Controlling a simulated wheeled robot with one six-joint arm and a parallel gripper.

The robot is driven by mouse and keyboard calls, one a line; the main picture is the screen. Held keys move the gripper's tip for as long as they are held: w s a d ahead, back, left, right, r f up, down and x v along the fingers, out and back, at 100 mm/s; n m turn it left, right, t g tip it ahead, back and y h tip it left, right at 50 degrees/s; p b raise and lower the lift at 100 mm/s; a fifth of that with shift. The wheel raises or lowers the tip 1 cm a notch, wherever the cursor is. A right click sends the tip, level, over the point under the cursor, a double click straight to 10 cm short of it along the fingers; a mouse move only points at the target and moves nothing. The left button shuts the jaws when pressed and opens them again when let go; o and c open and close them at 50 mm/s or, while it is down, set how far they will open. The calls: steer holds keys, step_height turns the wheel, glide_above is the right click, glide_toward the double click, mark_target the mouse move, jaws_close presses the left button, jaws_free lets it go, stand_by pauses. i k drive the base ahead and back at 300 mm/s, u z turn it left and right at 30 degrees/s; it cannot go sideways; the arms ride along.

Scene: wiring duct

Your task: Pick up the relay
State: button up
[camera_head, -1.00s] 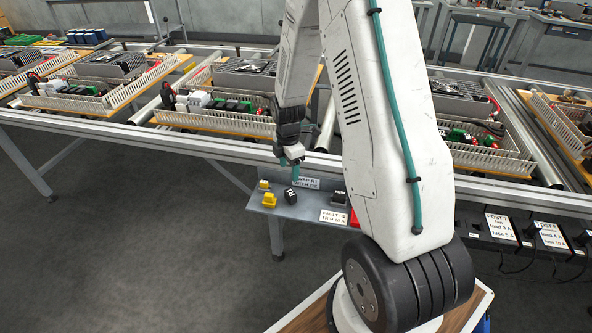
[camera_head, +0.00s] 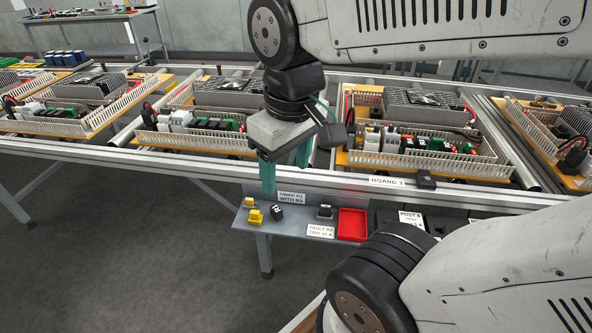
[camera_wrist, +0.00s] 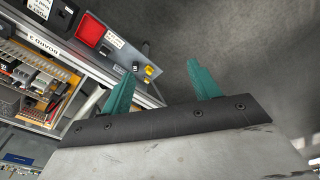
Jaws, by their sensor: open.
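A small black block with white marking, which looks like the relay (camera_head: 277,212), sits on the narrow grey shelf (camera_head: 287,229) at the front of the conveyor. In the wrist view the relay (camera_wrist: 135,66) shows small, just past the left fingertip. My gripper (camera_head: 286,172) is open, its two teal fingers apart with nothing between them. It hangs above and behind the shelf in the head view. The wrist view also shows my gripper (camera_wrist: 157,80) empty. A second dark block (camera_head: 325,211) stands farther right on the shelf. I cannot tell its kind.
Yellow pieces (camera_head: 254,216) lie left of the relay. A red tray (camera_head: 352,224) and a "FAULT" card (camera_head: 320,231) are to the right. A "SWAP" card (camera_head: 291,197) stands behind. The conveyor rail (camera_head: 200,165) and wired boards (camera_head: 220,108) lie behind the shelf.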

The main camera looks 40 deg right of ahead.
mark_target(445, 147)
steer(key=z, duration=2)
steer(key=k, duration=0.55)
steer(key=z, duration=0.6)
steer(key=i, duration=1.3)
steer(key=u, duration=0.85)
